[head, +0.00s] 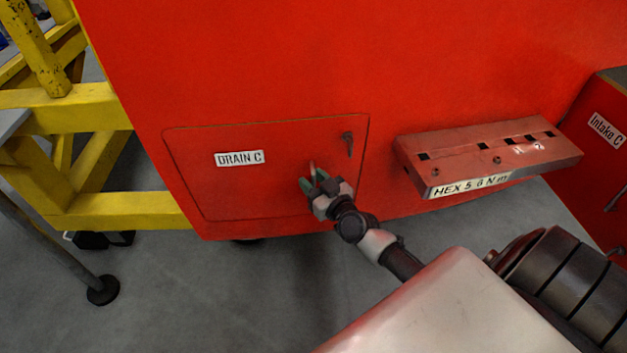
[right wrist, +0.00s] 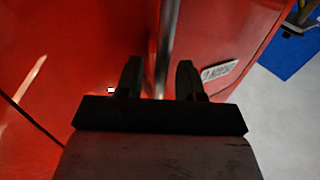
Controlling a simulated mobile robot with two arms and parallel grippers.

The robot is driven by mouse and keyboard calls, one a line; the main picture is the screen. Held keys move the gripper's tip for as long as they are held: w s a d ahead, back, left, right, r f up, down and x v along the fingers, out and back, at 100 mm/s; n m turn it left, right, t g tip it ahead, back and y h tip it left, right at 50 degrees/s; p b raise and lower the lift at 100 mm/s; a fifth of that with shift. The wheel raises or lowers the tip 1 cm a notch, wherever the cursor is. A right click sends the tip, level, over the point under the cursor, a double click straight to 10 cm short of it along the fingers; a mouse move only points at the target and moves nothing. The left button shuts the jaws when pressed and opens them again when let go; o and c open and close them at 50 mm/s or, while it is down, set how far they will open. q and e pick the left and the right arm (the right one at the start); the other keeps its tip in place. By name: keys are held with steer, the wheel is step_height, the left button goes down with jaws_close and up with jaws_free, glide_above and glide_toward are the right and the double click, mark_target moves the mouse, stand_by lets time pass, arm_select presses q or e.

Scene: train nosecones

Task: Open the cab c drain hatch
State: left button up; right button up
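The drain hatch (head: 235,192) is a red panel labelled DRAIN C, low on the red cab (head: 350,60). It looks flush with the wall, with a thin dark seam around it. My right gripper (head: 316,179) is at the hatch's right part. In the right wrist view, a grey metal bar (right wrist: 165,45), apparently the hatch handle, runs between the two fingers (right wrist: 160,68), with gaps on both sides. The gripper is open around it. The hatch label (right wrist: 220,71) shows to the right there. A small dark shape (head: 349,143) is above the gripper. My left gripper is not in view.
A red tool rack (head: 490,158) marked HEX 5 6 N m juts out right of the hatch. A red box (head: 603,150) labelled Intake C stands far right. Yellow framing (head: 120,212) is at the left.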

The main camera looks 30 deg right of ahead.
jaws_close()
